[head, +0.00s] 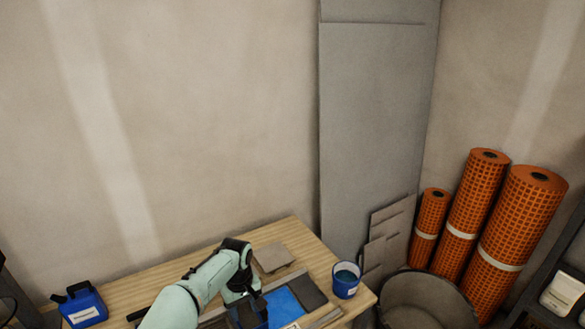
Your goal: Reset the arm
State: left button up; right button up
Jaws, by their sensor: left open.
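My left arm reaches in from the bottom left over the wooden table (160,287). Its dark left gripper (250,315) points down at the table's near part and is open; its fingertips are small and hard to make out. Beside it on the right lie a blue panel (282,304) and a dark tile (307,291). Grey-brown tiles (273,257) lie behind the wrist. I cannot tell whether the gripper touches anything below it. My right gripper is not in view.
A blue bucket (346,284) stands at the table's right corner and a blue canister (82,306) at its left. On the floor to the right are a large grey tub (418,304), leaning boards (372,120) and orange mesh rolls (520,225). The table's back left is clear.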

pick_arm(q)
jog(key=s+f+m+h, duration=0.1)
jog(key=s+f, duration=0.3)
jog(key=f, duration=0.3)
jog(key=s+f+g+h, duration=0.1)
jog(key=s+f, duration=0.3)
jog(key=f, duration=0.4)
jog(key=s+f+m+h, duration=0.1)
jog(key=s+f, duration=0.3)
jog(key=f, duration=0.3)
jog(key=s+f, duration=0.3)
jog(key=s, duration=0.9)
jog(key=s+f, duration=0.4)
jog(key=s, duration=0.8)
jog(key=shift+s+d+f+h, duration=0.15)
jog(key=shift+d+f+h, duration=0.05)
jog(key=shift+d+h, duration=0.2)
